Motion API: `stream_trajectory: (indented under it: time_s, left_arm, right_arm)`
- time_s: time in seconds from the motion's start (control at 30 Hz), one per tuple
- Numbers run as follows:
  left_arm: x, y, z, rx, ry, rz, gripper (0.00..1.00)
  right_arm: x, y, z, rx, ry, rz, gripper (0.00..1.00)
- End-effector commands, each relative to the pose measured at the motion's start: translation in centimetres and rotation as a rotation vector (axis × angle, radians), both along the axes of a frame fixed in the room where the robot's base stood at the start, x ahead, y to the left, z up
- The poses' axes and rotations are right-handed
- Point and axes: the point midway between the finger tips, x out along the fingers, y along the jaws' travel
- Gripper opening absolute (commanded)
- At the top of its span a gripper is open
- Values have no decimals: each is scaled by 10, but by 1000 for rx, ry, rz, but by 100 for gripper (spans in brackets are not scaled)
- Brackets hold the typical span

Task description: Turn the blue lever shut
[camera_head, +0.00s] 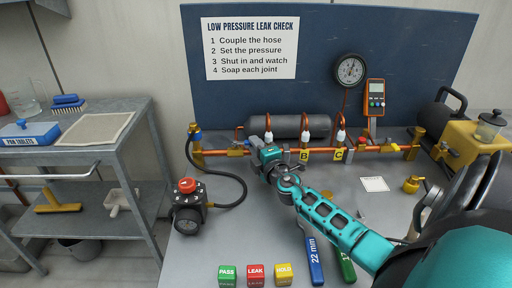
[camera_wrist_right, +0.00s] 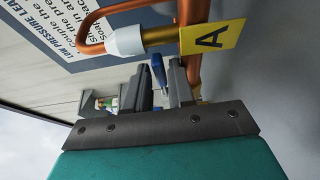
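My right gripper (camera_head: 266,150) reaches in from the right to the copper pipe, just left of the yellow B tag. In the right wrist view its two dark fingers (camera_wrist_right: 160,90) are apart. The blue lever (camera_wrist_right: 158,70) shows as a small upright piece in the gap between them, beside the copper pipe. I cannot tell whether either finger touches it. In the head view the gripper hides the lever. A yellow A tag (camera_wrist_right: 211,38) hangs on the fitting just above the fingers. My left gripper is out of view.
The copper pipe (camera_head: 375,149) runs along the bench back, with tags B (camera_head: 304,155) and C (camera_head: 338,155). A black regulator (camera_head: 189,208) with a red knob and hose stands left. Two spanners (camera_head: 314,258) and coloured blocks (camera_head: 255,274) lie in front. A gauge (camera_head: 349,70) stands behind.

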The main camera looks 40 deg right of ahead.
Motion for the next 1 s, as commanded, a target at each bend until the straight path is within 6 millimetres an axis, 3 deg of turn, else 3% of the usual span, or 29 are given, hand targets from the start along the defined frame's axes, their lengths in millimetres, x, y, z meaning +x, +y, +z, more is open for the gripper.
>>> stream_trajectory:
  time_s: [0.2, 0.47, 1.0]
  left_arm:
    - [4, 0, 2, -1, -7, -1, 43]
    - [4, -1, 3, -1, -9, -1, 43]
    - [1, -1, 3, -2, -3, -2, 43]
  right_arm:
    - [0, 0, 0, 0, 0, 0, 23]
    - [0, 0, 0, 0, 0, 0, 0]
    - [0, 2, 1, 3, -2, -11, 0]
